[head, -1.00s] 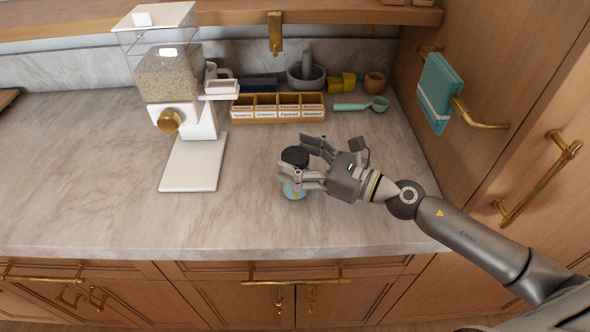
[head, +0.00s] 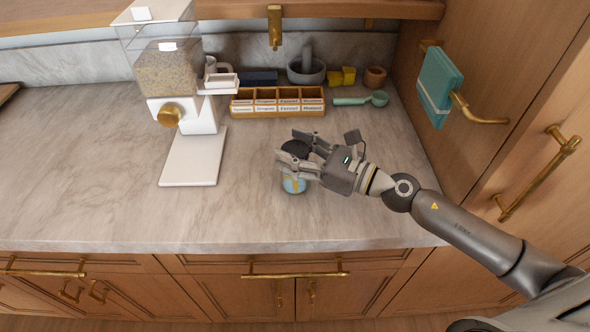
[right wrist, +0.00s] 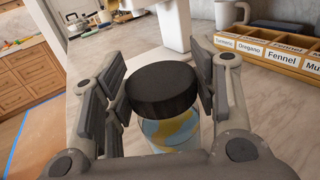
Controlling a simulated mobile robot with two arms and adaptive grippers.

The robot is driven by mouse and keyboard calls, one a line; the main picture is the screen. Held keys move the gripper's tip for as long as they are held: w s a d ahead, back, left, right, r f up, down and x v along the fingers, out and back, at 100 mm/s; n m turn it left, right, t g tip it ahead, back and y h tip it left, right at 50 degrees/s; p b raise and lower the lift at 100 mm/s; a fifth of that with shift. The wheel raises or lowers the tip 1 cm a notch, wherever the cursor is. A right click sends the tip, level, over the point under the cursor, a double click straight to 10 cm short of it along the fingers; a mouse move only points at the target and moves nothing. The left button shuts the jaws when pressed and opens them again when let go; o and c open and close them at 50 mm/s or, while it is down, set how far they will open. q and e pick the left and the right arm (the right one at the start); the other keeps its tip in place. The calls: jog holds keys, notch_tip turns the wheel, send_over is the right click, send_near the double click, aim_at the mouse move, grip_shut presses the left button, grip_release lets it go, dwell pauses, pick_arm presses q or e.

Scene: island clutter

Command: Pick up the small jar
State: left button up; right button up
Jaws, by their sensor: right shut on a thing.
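The small jar (head: 293,184) has a round black lid and a glass body with blue and yellow colouring. It is upright at the counter's middle in the head view. In the right wrist view the jar (right wrist: 170,130) shows its black lid between my right gripper's fingers. My right gripper (head: 291,157) comes in from the right and is shut on the jar at the lid. The jar's base is low, at or just above the counter; I cannot tell which. The fingers hide part of the lid in the head view. My left gripper is not in view.
A grain dispenser (head: 170,80) with a white base plate stands to the left on the marble counter (head: 90,160). Behind the jar are a wooden spice box (head: 277,112), a grey mortar (head: 306,74) and a green scoop (head: 360,100). A cabinet with a teal towel (head: 437,88) bounds the right.

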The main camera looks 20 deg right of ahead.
grip_shut()
jog(key=shift+w+r+p, duration=0.1)
jog(key=shift+r+p, duration=0.25)
jog(key=shift+r, duration=0.45)
jog(key=s+a+r+p, duration=0.2)
jog(key=s+r+p, duration=0.2)
jog(key=r+p, duration=0.3)
jog(key=shift+a+r, duration=0.15)
jog(key=shift+r, duration=0.35)
grip_release()
jog(key=s+a+r+p, duration=0.2)
jog(key=s+a+r, duration=0.1)
jog(key=s, duration=0.4)
jog(key=shift+a, duration=0.6)
jog(key=shift+s+a+r+p, duration=0.2)
jog(key=shift+s+a+p, duration=0.1)
jog(key=shift+s, duration=0.3)
